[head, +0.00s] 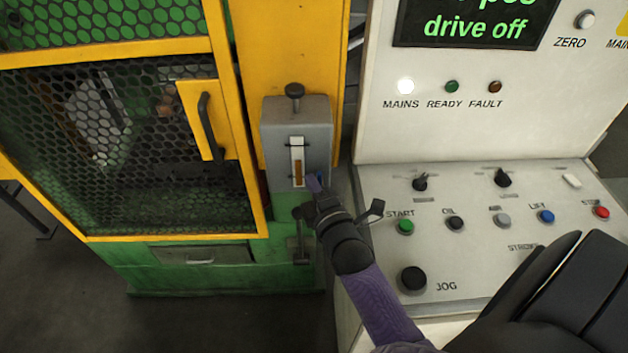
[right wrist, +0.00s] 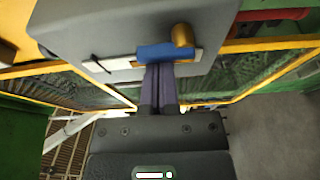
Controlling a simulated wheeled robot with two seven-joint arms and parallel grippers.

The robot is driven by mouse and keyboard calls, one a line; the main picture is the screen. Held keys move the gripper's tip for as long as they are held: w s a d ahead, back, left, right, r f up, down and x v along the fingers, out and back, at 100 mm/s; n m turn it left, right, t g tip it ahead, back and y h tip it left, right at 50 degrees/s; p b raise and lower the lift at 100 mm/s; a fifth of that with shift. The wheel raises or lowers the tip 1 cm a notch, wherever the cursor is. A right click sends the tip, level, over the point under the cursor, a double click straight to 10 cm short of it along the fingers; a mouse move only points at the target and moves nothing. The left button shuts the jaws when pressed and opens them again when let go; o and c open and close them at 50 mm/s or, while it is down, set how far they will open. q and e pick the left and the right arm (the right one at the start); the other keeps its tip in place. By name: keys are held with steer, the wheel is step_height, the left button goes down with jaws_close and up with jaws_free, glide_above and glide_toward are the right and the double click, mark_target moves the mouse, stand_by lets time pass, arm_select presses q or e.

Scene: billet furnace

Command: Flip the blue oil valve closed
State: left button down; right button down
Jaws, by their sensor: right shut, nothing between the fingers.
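The blue oil valve handle (right wrist: 165,53) shows in the right wrist view as a short flat blue bar with a brass round piece (right wrist: 182,36) at its right end. My right gripper (head: 314,183) is at the lower right of that box in the head view and hides most of the handle there. In the right wrist view the right gripper (right wrist: 158,72) is shut and empty, its fingertips at the handle's lower edge. I cannot tell whether they touch it. My left gripper is not in view.
The oil box has a sight gauge (head: 297,165) and a black cap (head: 295,91). A yellow-framed mesh door (head: 203,120) stands to its left. The control panel (head: 470,200) with several buttons and knobs is close on the right. Open floor (head: 200,320) lies in front.

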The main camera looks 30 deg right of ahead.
steer(key=shift+a, duration=0.1)
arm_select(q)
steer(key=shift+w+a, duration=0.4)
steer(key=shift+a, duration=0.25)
arm_select(e)
steer(key=shift+r+m, duration=0.1)
steer(key=shift+m, duration=0.2)
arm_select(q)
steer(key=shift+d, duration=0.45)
arm_select(e)
steer(key=shift+s+m+t, duration=0.1)
steer(key=shift+m+t, duration=0.2)
steer(key=shift+m, duration=0.3)
